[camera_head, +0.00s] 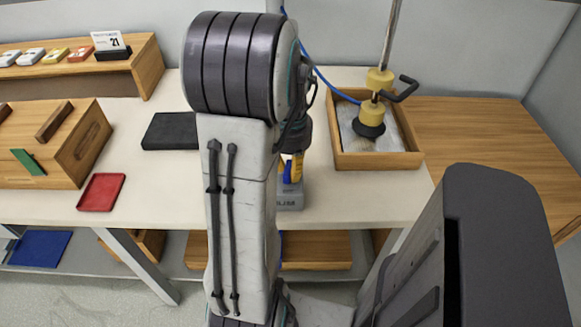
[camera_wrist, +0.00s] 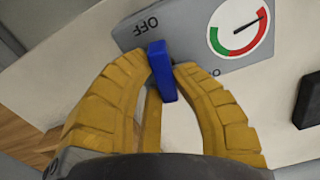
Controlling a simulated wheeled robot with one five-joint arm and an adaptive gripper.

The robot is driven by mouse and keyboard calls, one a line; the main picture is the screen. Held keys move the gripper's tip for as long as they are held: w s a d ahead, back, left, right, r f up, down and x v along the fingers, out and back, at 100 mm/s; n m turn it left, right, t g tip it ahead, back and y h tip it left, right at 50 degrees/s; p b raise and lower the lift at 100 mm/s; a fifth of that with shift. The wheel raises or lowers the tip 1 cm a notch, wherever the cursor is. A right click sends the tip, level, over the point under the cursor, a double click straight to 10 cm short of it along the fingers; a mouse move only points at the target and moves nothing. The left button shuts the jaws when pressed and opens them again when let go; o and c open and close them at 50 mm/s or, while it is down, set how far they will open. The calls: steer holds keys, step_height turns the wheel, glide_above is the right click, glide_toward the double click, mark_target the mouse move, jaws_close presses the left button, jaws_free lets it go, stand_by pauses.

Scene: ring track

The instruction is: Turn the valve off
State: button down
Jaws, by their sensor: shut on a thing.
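The valve's blue handle (camera_wrist: 161,75) stands between the yellow fingers of my gripper (camera_wrist: 163,66), which are shut on it. The handle sits at the edge of a grey panel (camera_wrist: 190,25) with the word OFF, upside down in this view. A second label by the right finger is mostly hidden. A round gauge (camera_wrist: 240,27) has a green and red arc; its needle points to the red end. In the head view, my gripper (camera_head: 292,165) is largely hidden behind my arm, above the grey valve box (camera_head: 290,200).
A wooden tray (camera_head: 378,160) with a yellow-and-black fixture (camera_head: 370,118) stands right of the valve. A black pad (camera_head: 170,131) and a red tray (camera_head: 101,192) lie to the left. A wooden box (camera_head: 85,150) and a shelf (camera_head: 150,70) are farther left.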

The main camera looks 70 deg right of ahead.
mark_target(291, 165)
steer(key=shift+f+n, duration=0.1)
steer(key=shift+n, duration=0.7)
steer(key=c, duration=1)
jaws_free()
step_height(291, 165, up, 12)
steer(key=shift+r, duration=0.1)
stand_by(0.4)
steer(key=shift+d, duration=0.15)
